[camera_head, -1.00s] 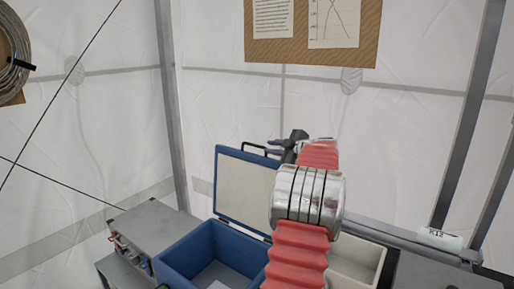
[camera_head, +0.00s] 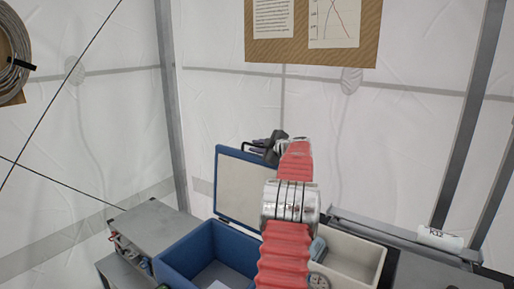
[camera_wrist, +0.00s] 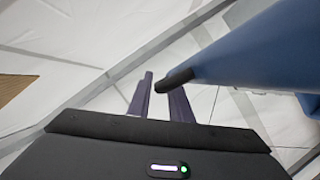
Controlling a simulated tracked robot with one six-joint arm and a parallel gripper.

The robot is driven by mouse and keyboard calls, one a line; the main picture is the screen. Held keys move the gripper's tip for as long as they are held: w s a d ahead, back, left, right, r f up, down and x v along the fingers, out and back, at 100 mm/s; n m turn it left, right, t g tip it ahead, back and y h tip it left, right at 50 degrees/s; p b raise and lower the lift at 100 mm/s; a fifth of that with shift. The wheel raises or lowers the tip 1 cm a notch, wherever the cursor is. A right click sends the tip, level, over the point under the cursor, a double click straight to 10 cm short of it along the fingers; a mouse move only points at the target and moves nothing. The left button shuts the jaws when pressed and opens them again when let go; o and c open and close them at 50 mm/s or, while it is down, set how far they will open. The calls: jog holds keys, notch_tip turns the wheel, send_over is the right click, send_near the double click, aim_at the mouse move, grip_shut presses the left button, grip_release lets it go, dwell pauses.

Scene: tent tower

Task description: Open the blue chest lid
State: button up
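The blue chest (camera_head: 185,255) stands open at the lower middle of the head view. Its lid (camera_head: 240,185) is raised nearly upright, its pale inner face showing. A black handle (camera_head: 248,147) sits on the lid's top edge; it also shows in the wrist view (camera_wrist: 176,80), beside the blue lid (camera_wrist: 260,55). My gripper (camera_head: 258,148) is at the lid's top edge, by the handle. In the wrist view its two purple-grey fingers (camera_wrist: 160,100) are apart, with the handle across the right finger. I cannot tell whether they touch. My red arm hides part of the chest's right side.
A white bin (camera_head: 352,262) right of the chest holds a grey-blue item (camera_head: 317,248). A grey cabinet (camera_head: 155,222) stands to the left. A white roll (camera_head: 440,240) lies on the right ledge. Tent walls and poles close in behind.

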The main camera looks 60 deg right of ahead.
jog(key=shift+c, duration=0.4)
grip_shut()
jog(key=shift+s, duration=0.1)
